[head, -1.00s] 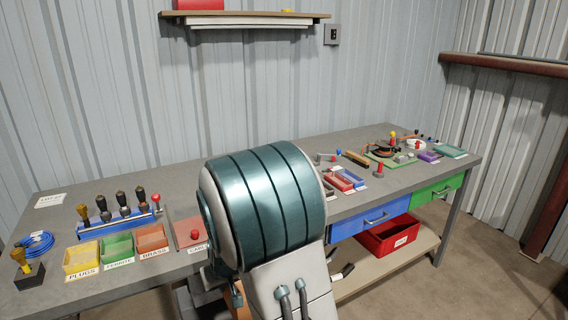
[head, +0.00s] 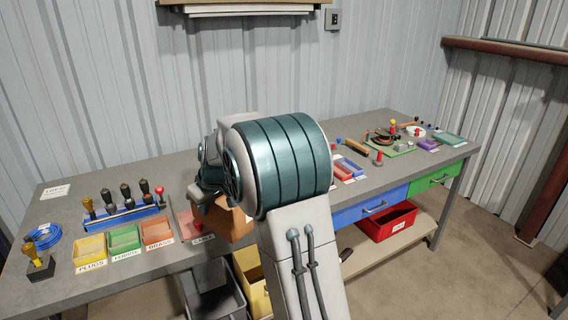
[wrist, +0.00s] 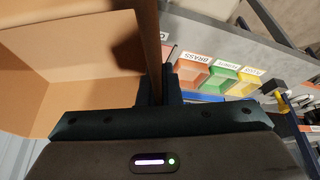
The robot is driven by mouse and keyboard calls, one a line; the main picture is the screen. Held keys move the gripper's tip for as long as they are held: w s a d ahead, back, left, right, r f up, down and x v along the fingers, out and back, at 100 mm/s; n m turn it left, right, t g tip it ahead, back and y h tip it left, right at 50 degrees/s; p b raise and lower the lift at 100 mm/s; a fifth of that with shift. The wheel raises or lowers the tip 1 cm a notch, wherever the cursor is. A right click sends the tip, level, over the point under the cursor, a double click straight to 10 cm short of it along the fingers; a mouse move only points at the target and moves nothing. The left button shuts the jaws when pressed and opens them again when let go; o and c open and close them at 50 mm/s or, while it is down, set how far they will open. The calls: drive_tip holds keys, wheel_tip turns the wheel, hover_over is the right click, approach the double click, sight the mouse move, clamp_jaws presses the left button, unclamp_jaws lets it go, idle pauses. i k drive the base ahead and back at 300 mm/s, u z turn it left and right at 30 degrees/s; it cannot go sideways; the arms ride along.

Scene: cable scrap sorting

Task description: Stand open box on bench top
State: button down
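The open cardboard box (head: 228,224) shows partly under my arm in the head view, at the front part of the bench top (head: 330,215), just right of the tray labelled as cable. I cannot tell whether its base touches the bench. In the wrist view the box (wrist: 75,75) fills the upper left, and I look into its open inside. My gripper (wrist: 157,88) is shut on one brown wall of the box. In the head view my gripper (head: 207,196) is dark and partly hidden by my arm.
Yellow (head: 91,247), green (head: 124,238) and orange (head: 157,231) trays line the front left edge. A blue rack (head: 120,218) with dark-handled tools stands behind them. A red bin (head: 388,222) sits on the lower shelf. The bench behind the box looks clear.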

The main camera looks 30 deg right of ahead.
sight(183, 172)
drive_tip(key=i, duration=1.45)
